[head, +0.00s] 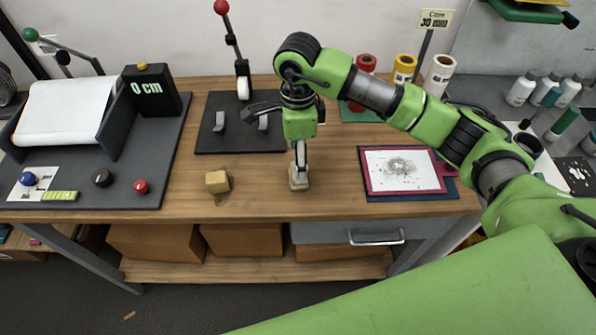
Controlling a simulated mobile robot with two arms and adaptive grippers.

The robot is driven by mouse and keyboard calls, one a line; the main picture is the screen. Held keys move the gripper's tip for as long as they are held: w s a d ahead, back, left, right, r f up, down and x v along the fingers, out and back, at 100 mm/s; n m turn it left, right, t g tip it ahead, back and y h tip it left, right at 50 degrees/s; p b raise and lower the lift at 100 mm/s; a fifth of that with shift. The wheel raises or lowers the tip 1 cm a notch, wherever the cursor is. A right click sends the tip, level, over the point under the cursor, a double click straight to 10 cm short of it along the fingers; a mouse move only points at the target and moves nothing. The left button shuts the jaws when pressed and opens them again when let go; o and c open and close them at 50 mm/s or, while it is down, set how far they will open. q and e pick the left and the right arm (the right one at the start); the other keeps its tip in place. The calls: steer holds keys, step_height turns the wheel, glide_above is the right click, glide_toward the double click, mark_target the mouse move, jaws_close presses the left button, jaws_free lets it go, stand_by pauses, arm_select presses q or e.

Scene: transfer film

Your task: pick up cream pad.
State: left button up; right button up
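A small cream pad (298,181) is on the wooden table near its front edge, at the middle of the head view. My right gripper (300,168) points down directly over it, with its fingertips at the pad's top. The fingers are seen edge-on and overlap, so I cannot tell whether they are open or closed on the pad. Part of the pad is hidden behind the fingers. My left gripper is not in view.
A tan block (217,181) stands left of the pad. A framed sheet with dark powder (398,171) lies to the right. A black plate with a lever stand (240,137) is behind. A black board with a white roll (64,113) fills the left. Bare wood lies between.

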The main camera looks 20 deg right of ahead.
steer(key=shift+s+f+p, duration=0.15)
steer(key=shift+f+p, duration=0.6)
steer(key=shift+p, duration=0.1)
step_height(320, 180, down, 3)
steer(key=shift+r+p, duration=0.2)
steer(key=shift+p, duration=0.3)
steer(key=shift+f, duration=0.5)
steer(key=c, duration=1.3)
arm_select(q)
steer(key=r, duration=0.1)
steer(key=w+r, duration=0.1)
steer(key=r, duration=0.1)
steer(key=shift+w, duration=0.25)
arm_select(e)
steer(key=shift+o, duration=0.2)
